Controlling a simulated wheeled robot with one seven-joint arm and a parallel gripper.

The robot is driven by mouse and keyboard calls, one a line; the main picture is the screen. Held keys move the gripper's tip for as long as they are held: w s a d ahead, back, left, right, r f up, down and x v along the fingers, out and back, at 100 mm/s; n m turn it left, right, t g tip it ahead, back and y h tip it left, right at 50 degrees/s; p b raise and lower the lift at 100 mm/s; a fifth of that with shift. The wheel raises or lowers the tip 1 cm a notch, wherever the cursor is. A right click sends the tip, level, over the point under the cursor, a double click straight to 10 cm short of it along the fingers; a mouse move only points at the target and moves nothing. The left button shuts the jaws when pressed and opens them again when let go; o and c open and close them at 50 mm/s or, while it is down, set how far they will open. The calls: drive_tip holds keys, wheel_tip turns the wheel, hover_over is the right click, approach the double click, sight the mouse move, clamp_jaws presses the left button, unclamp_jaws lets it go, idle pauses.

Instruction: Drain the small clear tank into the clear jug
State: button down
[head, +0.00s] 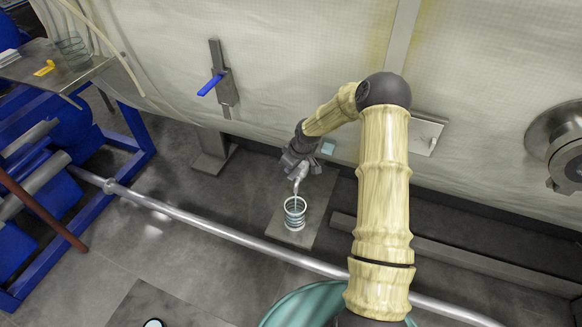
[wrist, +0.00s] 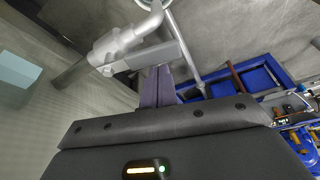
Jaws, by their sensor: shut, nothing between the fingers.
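The clear jug (head: 295,213) stands upright on a grey floor plate by the wall, below the curved spout of a metal tap (head: 297,172). Whether liquid runs from the spout is unclear. My gripper (head: 292,158) is at the tap, partly hidden by my wrist. In the wrist view, my gripper (wrist: 158,72) is shut and empty, its tips close to the tap's flat grey lever (wrist: 155,57); contact is unclear. The tap body (wrist: 115,45) lies just beyond. A pale blue block (head: 328,148) beside the tap may be the small clear tank; I cannot tell.
A long metal pipe (head: 225,232) crosses the floor in front of the jug. A blue-handled lever (head: 212,84) and a round metal fitting (head: 560,145) are on the padded wall. A clear vessel (head: 72,48) stands on the left table. Blue frames (head: 130,140) fill the left.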

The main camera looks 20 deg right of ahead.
wheel_tip(320, 180, up, 9)
drive_tip(key=b, duration=0.3)
drive_tip(key=shift+w+a+r+b, duration=0.15)
drive_tip(key=shift+r+b, duration=0.05)
drive_tip(key=shift+b, duration=0.15)
idle(0.4)
drive_tip(key=s+a+r+m+h, duration=0.1)
drive_tip(key=s+r+m, duration=0.2)
drive_tip(key=s, duration=1.1)
drive_tip(key=s+a+r+m+h, duration=0.1)
drive_tip(key=s+r+m, duration=0.3)
drive_tip(key=s, duration=1)
drive_tip(key=shift+s+a+m, duration=0.25)
drive_tip(key=shift+a+m, duration=0.05)
idle(1.7)
